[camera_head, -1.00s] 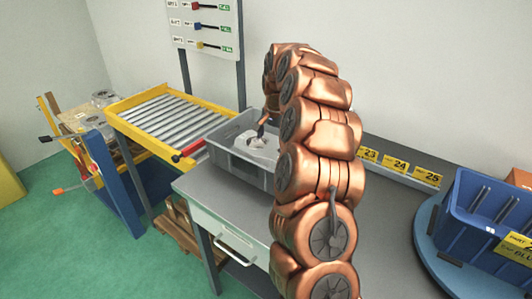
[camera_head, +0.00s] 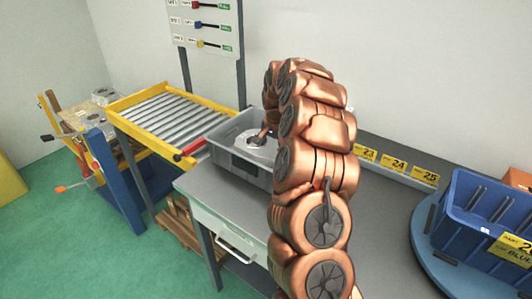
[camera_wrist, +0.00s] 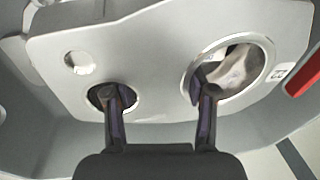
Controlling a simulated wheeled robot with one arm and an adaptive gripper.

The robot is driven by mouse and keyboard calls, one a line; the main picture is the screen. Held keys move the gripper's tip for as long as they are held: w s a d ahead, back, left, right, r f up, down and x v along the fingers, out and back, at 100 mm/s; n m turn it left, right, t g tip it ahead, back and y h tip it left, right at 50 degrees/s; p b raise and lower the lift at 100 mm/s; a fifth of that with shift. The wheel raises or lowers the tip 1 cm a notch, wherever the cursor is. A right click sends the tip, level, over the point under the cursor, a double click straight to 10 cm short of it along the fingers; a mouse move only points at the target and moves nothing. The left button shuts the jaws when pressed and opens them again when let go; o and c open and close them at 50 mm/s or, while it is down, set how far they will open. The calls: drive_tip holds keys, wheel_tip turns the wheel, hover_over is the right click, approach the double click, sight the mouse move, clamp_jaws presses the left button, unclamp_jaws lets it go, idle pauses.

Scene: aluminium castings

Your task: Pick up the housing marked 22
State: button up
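A light grey cast housing (camera_head: 256,147) lies in the grey tray (camera_head: 226,163) on the workbench. In the wrist view the housing (camera_wrist: 150,55) fills most of the picture, with a smaller round hole at left and a larger ringed hole at right. A small label (camera_wrist: 281,72) beside the larger hole is too blurred to read. My gripper (camera_wrist: 158,97) is open, its two dark fingers apart. One fingertip shows at the smaller hole, the other at the near left edge of the larger hole. I cannot tell whether they touch the housing. My arm hides part of the tray.
A yellow-framed roller conveyor (camera_head: 165,110) with a red bar stands left of the tray. A blue bin (camera_head: 490,205) sits on a round blue stand at right. Yellow number plates (camera_head: 393,164) line the bench's back edge. The bench right of my arm is mostly clear.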

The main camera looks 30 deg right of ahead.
clamp_jaws()
drive_tip(key=shift+r, duration=0.1)
idle(0.4)
